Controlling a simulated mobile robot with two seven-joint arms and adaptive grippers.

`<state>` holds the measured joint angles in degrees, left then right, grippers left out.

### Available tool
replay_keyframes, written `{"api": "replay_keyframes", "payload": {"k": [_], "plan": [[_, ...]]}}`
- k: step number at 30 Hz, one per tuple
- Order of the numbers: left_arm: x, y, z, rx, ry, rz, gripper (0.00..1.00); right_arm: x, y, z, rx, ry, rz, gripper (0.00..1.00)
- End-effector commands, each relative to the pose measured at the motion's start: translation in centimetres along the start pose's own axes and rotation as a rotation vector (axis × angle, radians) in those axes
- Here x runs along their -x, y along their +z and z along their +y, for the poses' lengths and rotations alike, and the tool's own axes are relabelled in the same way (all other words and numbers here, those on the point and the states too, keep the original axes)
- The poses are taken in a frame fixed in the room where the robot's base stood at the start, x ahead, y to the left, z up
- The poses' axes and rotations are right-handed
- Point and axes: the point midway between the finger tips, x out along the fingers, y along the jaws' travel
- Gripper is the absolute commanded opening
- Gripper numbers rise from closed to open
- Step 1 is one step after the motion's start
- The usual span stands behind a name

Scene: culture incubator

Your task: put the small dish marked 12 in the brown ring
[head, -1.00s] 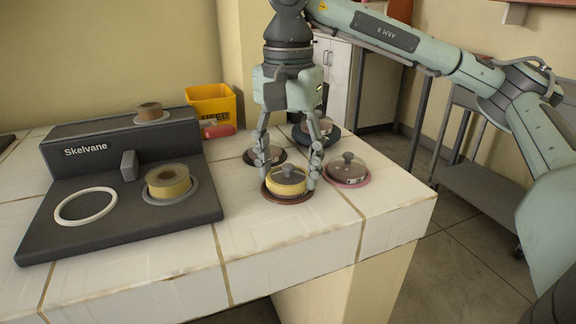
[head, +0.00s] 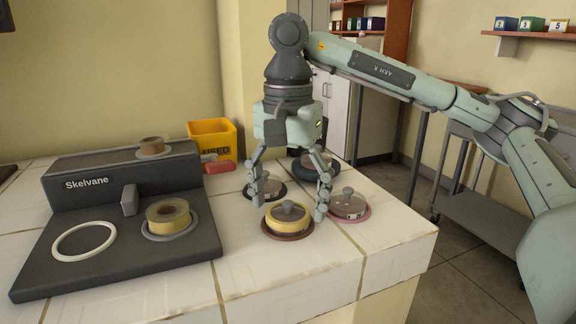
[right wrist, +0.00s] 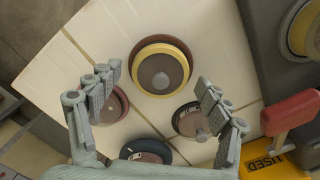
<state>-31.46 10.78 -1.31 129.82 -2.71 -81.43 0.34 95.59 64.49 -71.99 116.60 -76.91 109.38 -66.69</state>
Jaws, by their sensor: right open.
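The small yellow dish (head: 289,217) has a clear lid with a grey knob and sits flat in the brown ring (head: 287,237) on the counter. I cannot read a number on it. In the right wrist view the dish (right wrist: 180,68) and the brown ring (right wrist: 133,72) appear concentric, beyond the fingertips. My right gripper (head: 288,206) is open and empty, its fingers apart on either side, a little behind the dish. It also shows in the right wrist view (right wrist: 157,85). My left gripper is not in view.
Close by are a dish in a pink ring (head: 362,214), a dish in a black ring (head: 250,193) and one in a dark blue ring (head: 301,169). The Skelvane device (head: 100,215) stands left. A yellow bin (head: 213,138) is behind. The counter's front is clear.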

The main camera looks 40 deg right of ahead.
Motion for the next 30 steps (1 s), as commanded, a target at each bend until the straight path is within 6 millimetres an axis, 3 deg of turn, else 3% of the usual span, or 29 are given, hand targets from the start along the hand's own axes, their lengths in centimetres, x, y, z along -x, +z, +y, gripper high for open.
{"api": "replay_keyframes", "payload": {"k": [5, 9, 15, 21, 30], "plan": [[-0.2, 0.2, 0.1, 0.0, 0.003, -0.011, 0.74, 3.8, 0.0, -0.1, 0.001, -0.006, 0.001, 0.78], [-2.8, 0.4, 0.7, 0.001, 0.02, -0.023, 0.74, 7.4, 0.0, -0.1, 0.0, -0.005, 0.003, 0.78], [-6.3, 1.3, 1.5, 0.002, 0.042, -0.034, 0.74, 10.5, 0.0, -0.1, 0.0, -0.004, 0.003, 0.78], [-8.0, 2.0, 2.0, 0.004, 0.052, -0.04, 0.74, 11.8, 0.0, -0.1, 0.002, -0.002, 0.001, 0.78], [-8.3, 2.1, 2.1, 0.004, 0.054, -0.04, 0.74, 11.8, 0.0, 0.0, 0.002, -0.001, 0.001, 0.78]]}}
